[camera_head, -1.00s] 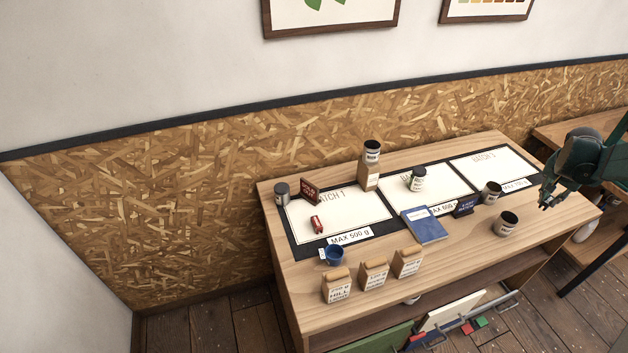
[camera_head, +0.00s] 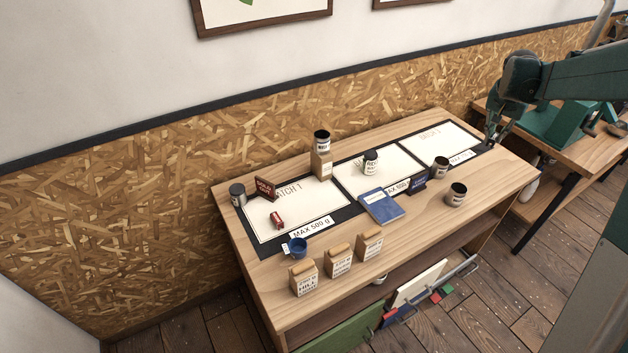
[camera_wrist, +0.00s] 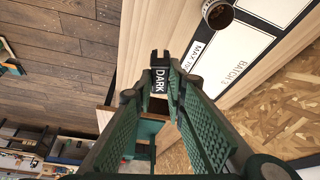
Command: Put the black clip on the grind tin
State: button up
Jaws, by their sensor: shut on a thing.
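The black clip (camera_wrist: 160,78), with white lettering "DARK", is between the fingertips of my gripper (camera_wrist: 158,92) in the wrist view. My gripper is shut on it. In the head view my gripper (camera_head: 490,142) is at the right end of the table, by the "BATCH 3" panel; the clip is too small to make out there. Two open dark tins stand near that panel, one at its front edge (camera_head: 440,168) and one nearer the table front (camera_head: 457,196). One open tin with brown contents shows in the wrist view (camera_wrist: 218,13). I cannot read which is the grind tin.
Another tin (camera_head: 370,163) stands on the middle panel, one on a box (camera_head: 321,142), one at the left corner (camera_head: 237,195).

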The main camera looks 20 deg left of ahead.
jog(key=s+a+n+y+p, duration=0.1)
jog(key=s+a+n, duration=0.15)
jog(key=a, duration=1.35)
jog(key=s+a+n+y, duration=0.1)
jog(key=a+n, duration=0.2)
jog(key=a, duration=1.3)
jog(key=s+a+n+y+p, duration=0.1)
jog(key=s+a+n, duration=0.1)
jog(key=a, duration=1.4)
jog(key=s+a+n+y, duration=0.1)
jog(key=s+a+n, duration=0.1)
jog(key=s+a, duration=0.8)
jog(key=s+a+n+y+p, duration=0.1)
jog(key=s+a+n, duration=0.35)
jog(key=a, duration=0.95)
jog(key=s+a+n, duration=0.1)
jog(key=s+a, duration=0.9)
jog(key=a, duration=0.2)
jog(key=shift+g, duration=0.3)
jog(key=shift+s+a+f, duration=0.1)
jog(key=shift+s+f, duration=0.05)
jog(key=shift+f, duration=1.1)
jog(key=shift+s+f, duration=0.1)
jog(key=shift+f, duration=1.1)
jog(key=shift+f, duration=0.1)
jog(key=shift+f, duration=3.05)
